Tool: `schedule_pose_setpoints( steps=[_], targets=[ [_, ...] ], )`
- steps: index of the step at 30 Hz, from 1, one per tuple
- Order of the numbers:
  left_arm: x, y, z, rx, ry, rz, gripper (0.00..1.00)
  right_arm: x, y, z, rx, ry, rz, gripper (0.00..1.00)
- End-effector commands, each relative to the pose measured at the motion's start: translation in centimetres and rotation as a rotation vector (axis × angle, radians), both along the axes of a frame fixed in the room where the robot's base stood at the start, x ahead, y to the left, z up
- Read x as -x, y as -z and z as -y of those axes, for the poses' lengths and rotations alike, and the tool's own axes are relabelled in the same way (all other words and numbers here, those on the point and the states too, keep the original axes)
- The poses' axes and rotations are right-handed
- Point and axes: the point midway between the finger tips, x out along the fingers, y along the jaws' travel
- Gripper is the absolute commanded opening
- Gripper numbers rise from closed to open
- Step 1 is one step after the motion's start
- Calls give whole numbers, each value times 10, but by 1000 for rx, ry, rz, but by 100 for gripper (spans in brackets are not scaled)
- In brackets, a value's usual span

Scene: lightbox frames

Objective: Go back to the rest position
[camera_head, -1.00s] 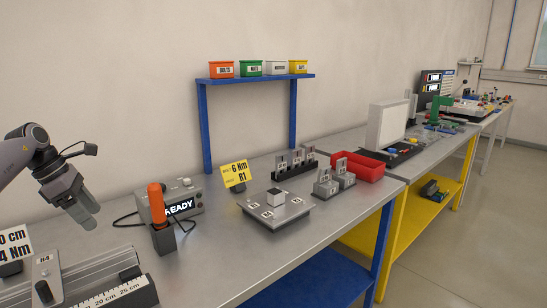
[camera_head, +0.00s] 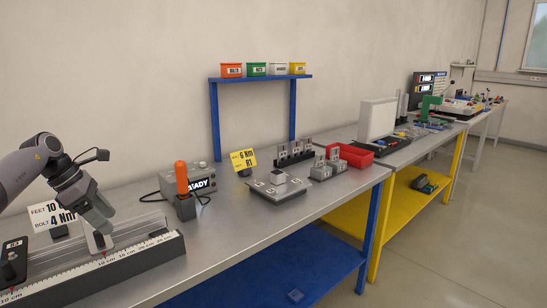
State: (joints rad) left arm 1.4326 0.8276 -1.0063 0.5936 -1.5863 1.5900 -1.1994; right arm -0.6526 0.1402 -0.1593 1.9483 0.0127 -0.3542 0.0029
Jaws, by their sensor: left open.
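My left gripper (camera_head: 100,218) is at the left, above the ruler fixture (camera_head: 125,262), with its fingers pointing down. Its fingertips overlap a light upright block on the fixture in the picture; whether they touch it I cannot tell. No held object can be made out in it. My right gripper is not in view.
A yellow sign (camera_head: 243,159), a grey plate with a block (camera_head: 278,188) and a red bin (camera_head: 348,156) are further right. Bare tabletop (camera_head: 235,228) lies along the front edge.

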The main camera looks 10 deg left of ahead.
Motion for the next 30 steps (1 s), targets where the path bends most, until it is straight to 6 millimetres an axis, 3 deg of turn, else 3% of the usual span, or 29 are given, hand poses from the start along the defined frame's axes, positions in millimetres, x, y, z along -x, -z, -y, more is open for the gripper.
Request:
schedule_pose_setpoints(
  steps=[1, 8, 12, 18, 24, 30],
  targets=[
    [-8, 18, 24, 38, 15, 6, 66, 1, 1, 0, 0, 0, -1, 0],
    [-32, 79, 133, 302, -8, 50, 66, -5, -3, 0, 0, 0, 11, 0],
    [-29, 112, 207, 534, -78, 36, 66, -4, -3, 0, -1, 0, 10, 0],
    [-8, 141, 292, 897, -260, -58, 66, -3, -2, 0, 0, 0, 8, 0],
    [21, 159, 343, 1254, -535, -225, 66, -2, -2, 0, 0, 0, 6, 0],
    [52, 178, 359, 1573, -899, -446, 66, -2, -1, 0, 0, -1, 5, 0]
  ],
)
